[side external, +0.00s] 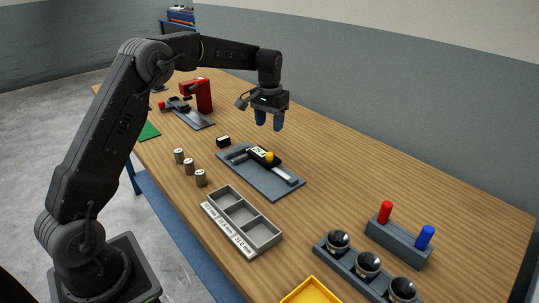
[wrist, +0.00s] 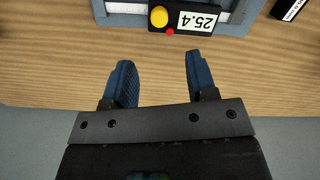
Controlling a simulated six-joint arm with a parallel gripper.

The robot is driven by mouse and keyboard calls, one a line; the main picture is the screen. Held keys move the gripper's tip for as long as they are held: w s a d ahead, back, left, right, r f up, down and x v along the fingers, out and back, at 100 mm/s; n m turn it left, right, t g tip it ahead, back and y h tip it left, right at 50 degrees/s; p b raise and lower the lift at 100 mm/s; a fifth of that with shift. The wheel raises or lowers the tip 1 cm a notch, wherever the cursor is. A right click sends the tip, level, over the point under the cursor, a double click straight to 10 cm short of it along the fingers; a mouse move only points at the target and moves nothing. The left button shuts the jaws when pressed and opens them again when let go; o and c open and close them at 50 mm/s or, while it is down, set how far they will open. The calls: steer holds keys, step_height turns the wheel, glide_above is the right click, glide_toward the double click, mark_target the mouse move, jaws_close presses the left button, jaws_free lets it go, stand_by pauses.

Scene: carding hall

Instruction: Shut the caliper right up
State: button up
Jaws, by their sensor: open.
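The caliper (side external: 263,154) lies on a grey board (side external: 262,182) in the middle of the table. It has a pale beam, a black slider and a yellow knob. In the wrist view its slider (wrist: 184,20) is at the top edge; the display appears upside down and reads 25.4, beside the yellow knob (wrist: 159,16) and a small red button (wrist: 169,31). The rest of the caliper, including its jaws, is cut off there. My gripper (side external: 269,122) is open and empty, above the table beyond the caliper. Its blue fingers (wrist: 159,62) are apart over bare wood.
A small black block (side external: 223,141) and several metal cylinders (side external: 189,166) stand left of the board. A labelled grey tray (side external: 210,211) is in front. Cups in a rack (side external: 368,264) and a block with red and blue pegs (side external: 398,243) stand right. A red device (side external: 197,96) stands behind.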

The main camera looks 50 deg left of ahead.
mark_target(269, 153)
step_height(269, 153, down, 12)
steer(key=shift+r, duration=0.25)
jaws_close()
stand_by(0.6)
